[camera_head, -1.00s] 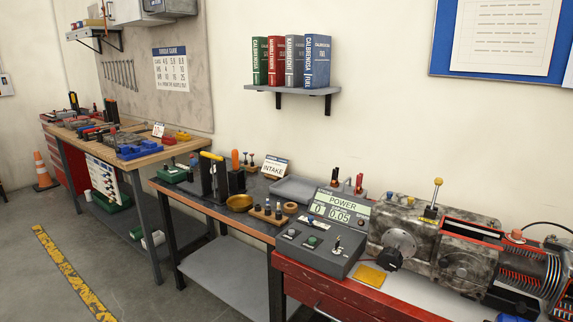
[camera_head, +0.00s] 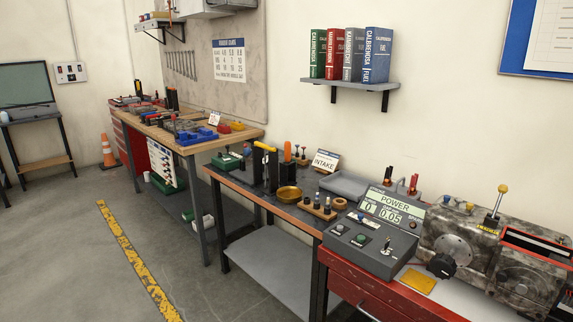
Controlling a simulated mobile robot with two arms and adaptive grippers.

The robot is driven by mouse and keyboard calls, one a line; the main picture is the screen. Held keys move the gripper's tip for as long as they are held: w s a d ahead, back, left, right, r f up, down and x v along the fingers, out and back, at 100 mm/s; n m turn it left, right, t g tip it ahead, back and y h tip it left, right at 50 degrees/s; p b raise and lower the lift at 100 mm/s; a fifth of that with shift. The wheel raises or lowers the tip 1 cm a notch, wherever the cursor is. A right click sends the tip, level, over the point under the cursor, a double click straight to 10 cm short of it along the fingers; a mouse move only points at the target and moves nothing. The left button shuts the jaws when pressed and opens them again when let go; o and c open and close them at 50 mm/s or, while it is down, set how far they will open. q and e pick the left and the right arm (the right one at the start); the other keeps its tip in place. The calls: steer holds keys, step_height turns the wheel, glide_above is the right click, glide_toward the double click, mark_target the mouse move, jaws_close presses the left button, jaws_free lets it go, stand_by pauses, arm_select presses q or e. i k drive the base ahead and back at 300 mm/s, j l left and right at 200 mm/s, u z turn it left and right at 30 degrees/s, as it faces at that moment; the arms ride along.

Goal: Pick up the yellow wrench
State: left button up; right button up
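A yellow-handled tool (camera_head: 264,147) stands at a black upright holder on the middle bench. It is too small to tell whether it is the yellow wrench. A row of grey wrenches (camera_head: 181,64) hangs on the wall panel above the far bench; none of them looks yellow. A small yellow item (camera_head: 237,126) lies at the right end of the far bench, its shape unclear. Neither of my grippers is in view.
The middle bench also holds a yellow bowl (camera_head: 289,194) and an INTAKE sign (camera_head: 325,160). A POWER control box (camera_head: 372,239) sits on the red cabinet (camera_head: 372,291). An orange cone (camera_head: 107,151) stands left of the far bench. The floor at left is clear around a yellow stripe (camera_head: 137,262).

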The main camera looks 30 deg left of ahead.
mark_target(265, 147)
steer(key=i+l+z, duration=0.25)
steer(key=i, duration=0.45)
steer(key=i+l+z, duration=0.2)
steer(key=i, duration=0.5)
steer(key=k+j+u, duration=0.1)
steer(key=k+u, duration=0.25)
steer(key=k+j+u, duration=0.2)
steer(key=u, duration=0.15)
steer(key=k, duration=0.1)
